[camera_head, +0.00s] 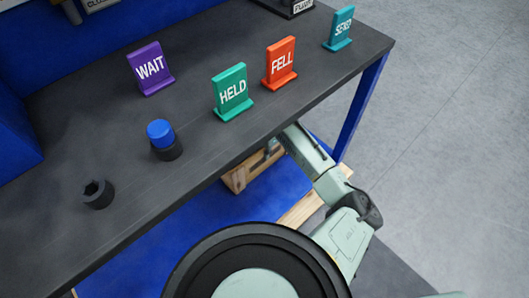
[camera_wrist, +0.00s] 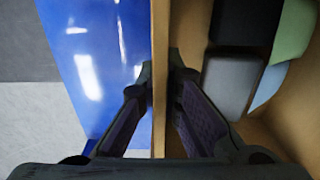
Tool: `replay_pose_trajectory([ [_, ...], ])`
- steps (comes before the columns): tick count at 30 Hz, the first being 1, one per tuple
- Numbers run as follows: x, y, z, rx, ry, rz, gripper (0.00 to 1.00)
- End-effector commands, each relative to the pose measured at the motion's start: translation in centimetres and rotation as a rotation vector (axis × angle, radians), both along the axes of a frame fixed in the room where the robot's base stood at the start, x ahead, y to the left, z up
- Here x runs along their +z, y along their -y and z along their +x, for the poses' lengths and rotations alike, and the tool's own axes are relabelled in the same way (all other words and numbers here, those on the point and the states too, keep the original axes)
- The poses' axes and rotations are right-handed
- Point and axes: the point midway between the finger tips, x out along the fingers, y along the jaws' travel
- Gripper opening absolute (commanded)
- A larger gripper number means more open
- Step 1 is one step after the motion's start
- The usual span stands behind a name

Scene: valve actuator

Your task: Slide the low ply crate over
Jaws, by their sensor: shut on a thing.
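The low ply crate (camera_head: 237,179) is under the table in the head view, partly hidden by the tabletop and my arm. In the wrist view its thin wall (camera_wrist: 161,30) runs down the middle of the picture. My gripper (camera_wrist: 163,76) straddles this wall, one finger on each side, and is shut on it. Inside the crate, to the right of the wall, lie a grey block (camera_wrist: 231,86), a black block (camera_wrist: 240,22) and green and light blue pieces (camera_wrist: 293,30). In the head view my gripper (camera_head: 271,150) is small and partly hidden at the crate.
The dark tabletop (camera_head: 110,140) overhangs the crate, with a blue leg (camera_head: 359,108) to the right. Several upright signs, a blue-capped cylinder (camera_head: 162,139) and a black socket-like part (camera_head: 98,194) stand on it. A blue surface (camera_head: 150,255) lies below. Grey floor at right is clear.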

Motion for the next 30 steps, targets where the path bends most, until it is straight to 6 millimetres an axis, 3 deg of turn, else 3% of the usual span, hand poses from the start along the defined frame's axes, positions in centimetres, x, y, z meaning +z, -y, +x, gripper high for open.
replay_pose_trajectory([
  [3, 0.0, 0.0, 0.1, 0.0, 0.003, 0.001, 0.0],
  [4, 0.0, 0.0, 0.1, 0.0, 0.003, 0.001, 0.08],
  [14, 0.0, 0.0, 0.0, 0.0, 0.001, 0.0, 0.3],
  [23, 0.1, 0.0, 0.0, 0.0, 0.001, 0.0, 0.3],
  [30, 3.2, -0.1, 0.1, 0.001, 0.004, 0.002, 0.3],
])
